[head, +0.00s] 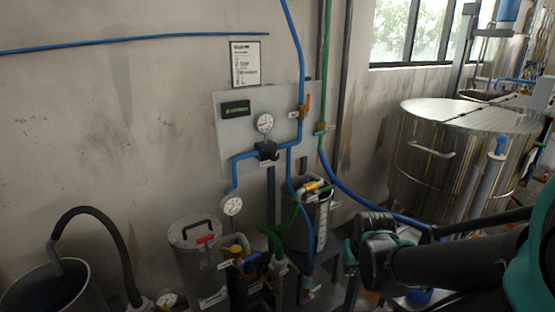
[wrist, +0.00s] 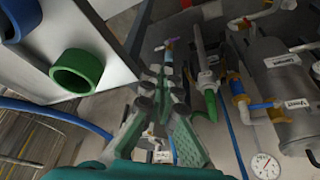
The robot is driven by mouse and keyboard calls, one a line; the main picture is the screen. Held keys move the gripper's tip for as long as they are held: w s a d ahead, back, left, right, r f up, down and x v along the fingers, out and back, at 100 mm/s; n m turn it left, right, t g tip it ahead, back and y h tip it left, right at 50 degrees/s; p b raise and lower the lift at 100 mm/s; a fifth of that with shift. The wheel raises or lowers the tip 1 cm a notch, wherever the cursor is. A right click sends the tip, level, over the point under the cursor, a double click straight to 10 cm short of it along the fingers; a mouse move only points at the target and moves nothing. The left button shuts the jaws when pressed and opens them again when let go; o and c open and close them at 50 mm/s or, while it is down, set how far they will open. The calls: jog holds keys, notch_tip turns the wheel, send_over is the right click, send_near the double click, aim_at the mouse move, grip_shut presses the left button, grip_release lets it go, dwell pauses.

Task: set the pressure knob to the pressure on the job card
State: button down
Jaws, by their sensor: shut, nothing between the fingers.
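The job card (head: 246,63) hangs on the wall above a pale panel (head: 235,140); its print is too small to read. A round white gauge (head: 264,123) sits on the panel. Below it is a dark block (head: 266,151) on the blue pipe, which looks like the regulator with the pressure knob; the knob's setting cannot be made out. My gripper (head: 360,250) is low and right of the panel, well apart from the dark block. In the wrist view my gripper (wrist: 160,88) is shut and empty, and the knob cannot be made out there.
A second gauge (head: 232,205) hangs lower left, above a lidded grey vessel (head: 196,245). Valves and hoses crowd the area below the panel. A blue hose (head: 345,185) runs down to the right. A steel tank (head: 425,165) stands at right. A green ring (wrist: 77,72) shows in the wrist view.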

aim_at(276, 157)
jog(key=c, duration=2.2)
grip_release()
